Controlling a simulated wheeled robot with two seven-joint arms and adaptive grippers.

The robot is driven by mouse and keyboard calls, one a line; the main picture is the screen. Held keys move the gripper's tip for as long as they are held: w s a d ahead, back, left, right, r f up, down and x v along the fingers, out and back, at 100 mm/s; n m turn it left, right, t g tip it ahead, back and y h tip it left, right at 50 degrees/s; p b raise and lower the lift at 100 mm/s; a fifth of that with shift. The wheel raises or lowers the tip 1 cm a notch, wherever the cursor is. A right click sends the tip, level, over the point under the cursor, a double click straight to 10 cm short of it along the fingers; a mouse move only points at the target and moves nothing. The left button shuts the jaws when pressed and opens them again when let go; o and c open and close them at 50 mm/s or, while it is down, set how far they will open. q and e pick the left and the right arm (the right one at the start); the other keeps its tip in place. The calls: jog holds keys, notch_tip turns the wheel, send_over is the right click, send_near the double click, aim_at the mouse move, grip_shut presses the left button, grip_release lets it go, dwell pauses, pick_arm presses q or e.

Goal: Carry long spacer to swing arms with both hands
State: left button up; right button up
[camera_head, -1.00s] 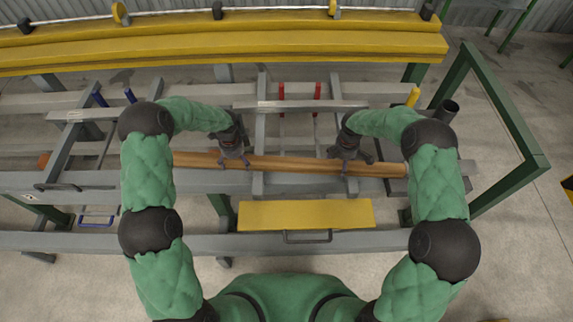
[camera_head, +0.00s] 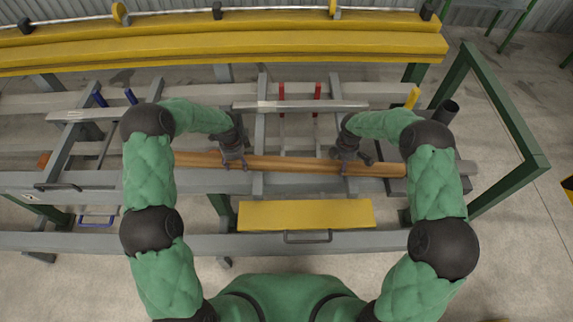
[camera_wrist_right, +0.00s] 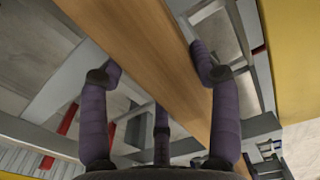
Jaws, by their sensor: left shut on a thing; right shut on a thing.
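The long spacer (camera_head: 295,164) is a brown wooden bar lying crosswise in the head view, over the grey frame of the runout table. My left gripper (camera_head: 232,160) is shut on it left of its middle. My right gripper (camera_head: 351,163) is shut on it nearer its right end. In the right wrist view the spacer (camera_wrist_right: 150,55) runs between the fingers of my right gripper (camera_wrist_right: 158,68). Part of the spacer is hidden behind my left arm. Whether it touches the rails below is unclear. Which parts are the swing arms I cannot tell for sure.
Yellow beams (camera_head: 220,45) run along the back. Red handles (camera_head: 281,91) and blue handles (camera_head: 130,96) stand on the frame. A loose grey bar (camera_head: 300,105) lies behind the spacer. A yellow plate (camera_head: 305,214) is at the front. A green frame (camera_head: 505,110) stands at right.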

pick_arm(q)
jog(key=shift+r, duration=0.1)
pick_arm(e)
jog(key=shift+r, duration=0.1)
